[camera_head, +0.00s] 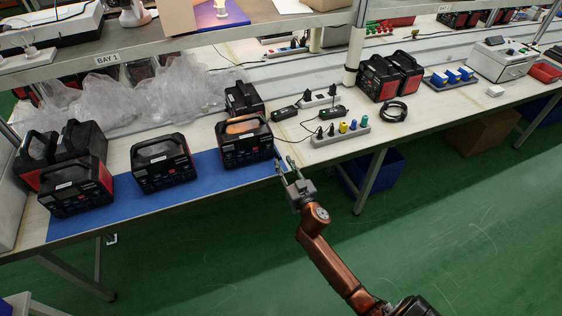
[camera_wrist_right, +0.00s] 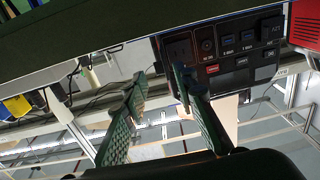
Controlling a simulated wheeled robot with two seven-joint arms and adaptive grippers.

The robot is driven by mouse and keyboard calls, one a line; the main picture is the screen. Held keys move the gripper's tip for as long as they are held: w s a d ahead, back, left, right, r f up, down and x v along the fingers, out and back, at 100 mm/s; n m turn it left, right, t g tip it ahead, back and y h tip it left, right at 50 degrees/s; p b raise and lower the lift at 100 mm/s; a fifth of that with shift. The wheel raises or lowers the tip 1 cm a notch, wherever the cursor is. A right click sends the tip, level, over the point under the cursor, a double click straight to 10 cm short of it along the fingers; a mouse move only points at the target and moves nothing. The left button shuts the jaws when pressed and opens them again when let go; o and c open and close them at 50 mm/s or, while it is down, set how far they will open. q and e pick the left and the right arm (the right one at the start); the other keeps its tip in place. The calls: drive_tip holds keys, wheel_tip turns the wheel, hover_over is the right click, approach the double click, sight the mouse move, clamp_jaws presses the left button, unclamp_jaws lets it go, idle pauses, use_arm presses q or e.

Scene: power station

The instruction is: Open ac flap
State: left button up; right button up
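A black power station with an orange-topped handle (camera_head: 246,140) stands on the blue mat (camera_head: 120,208) at its right end. Its front panel (camera_wrist_right: 224,57) shows in the right wrist view, with round and square ports, labels and dark covers. I cannot tell for sure which cover is the AC flap or whether it is open. My right gripper (camera_head: 284,162) is at the front right corner of this station. In the right wrist view its fingers (camera_wrist_right: 159,76) are apart with nothing between them; one fingertip overlaps the panel's edge. Contact cannot be told. My left gripper is out of view.
More power stations (camera_head: 164,163) stand to the left on the mat. Clear plastic wrap (camera_head: 150,88) lies behind them. A power strip with coloured plugs (camera_head: 340,133) and a black cable coil (camera_head: 394,111) lie to the right. The green floor (camera_head: 450,220) in front is free.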

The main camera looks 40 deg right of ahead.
drive_tip(key=shift+w+d+f, duration=0.1)
drive_tip(key=shift+w, duration=0.85)
drive_tip(key=shift+w+d, duration=0.15)
drive_tip(key=shift+w, duration=0.1)
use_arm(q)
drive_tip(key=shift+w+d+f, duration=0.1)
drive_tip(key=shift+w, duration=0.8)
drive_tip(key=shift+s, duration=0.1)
use_arm(e)
drive_tip(key=shift+c, duration=0.6)
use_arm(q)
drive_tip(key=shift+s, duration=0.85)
use_arm(e)
clamp_jaws()
